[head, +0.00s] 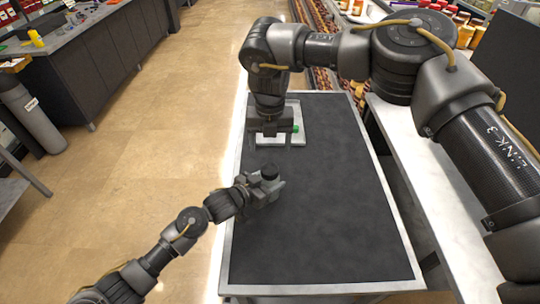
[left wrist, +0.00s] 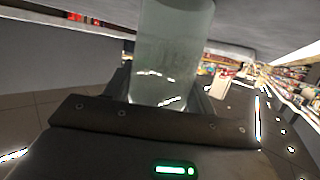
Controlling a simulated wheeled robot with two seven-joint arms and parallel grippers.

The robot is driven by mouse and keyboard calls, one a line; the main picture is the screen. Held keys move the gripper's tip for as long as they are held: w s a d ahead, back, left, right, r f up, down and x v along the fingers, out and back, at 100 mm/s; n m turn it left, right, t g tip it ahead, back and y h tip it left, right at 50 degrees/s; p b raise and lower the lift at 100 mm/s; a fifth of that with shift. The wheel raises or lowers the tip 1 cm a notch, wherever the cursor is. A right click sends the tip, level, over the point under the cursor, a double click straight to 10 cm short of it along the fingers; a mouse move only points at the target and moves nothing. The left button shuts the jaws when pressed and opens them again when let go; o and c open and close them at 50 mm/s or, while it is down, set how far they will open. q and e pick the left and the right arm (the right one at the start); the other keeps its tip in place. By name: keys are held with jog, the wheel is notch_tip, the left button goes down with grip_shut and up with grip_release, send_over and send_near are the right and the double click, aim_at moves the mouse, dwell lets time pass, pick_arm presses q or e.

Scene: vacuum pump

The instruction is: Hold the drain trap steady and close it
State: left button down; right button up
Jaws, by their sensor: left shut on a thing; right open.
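The drain trap shows in the left wrist view as a clear, pale greenish cylinder (left wrist: 168,50) between my left gripper's fingers. My right gripper (head: 270,142) is open, pointing down farther back, over a white plate. It is apart from my left gripper. Whether anything is between its fingers is unclear.
The dark table top (head: 325,220) is clear at the middle, right and front. The white plate (head: 298,112) lies at its far left, with a small green piece (head: 295,128) beside my right gripper. A white counter (head: 425,190) runs along the right.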

jog(key=shift+r, duration=1.35)
pick_arm(q)
jog(key=shift+c, duration=2.1)
grip_release()
jog(key=b+v, duration=0.1)
jog(key=v, duration=0.9)
jog(key=shift+s+a+r, duration=0.2)
jog(key=shift+s+a, duration=0.05)
pick_arm(e)
jog(key=shift+f, duration=0.6)
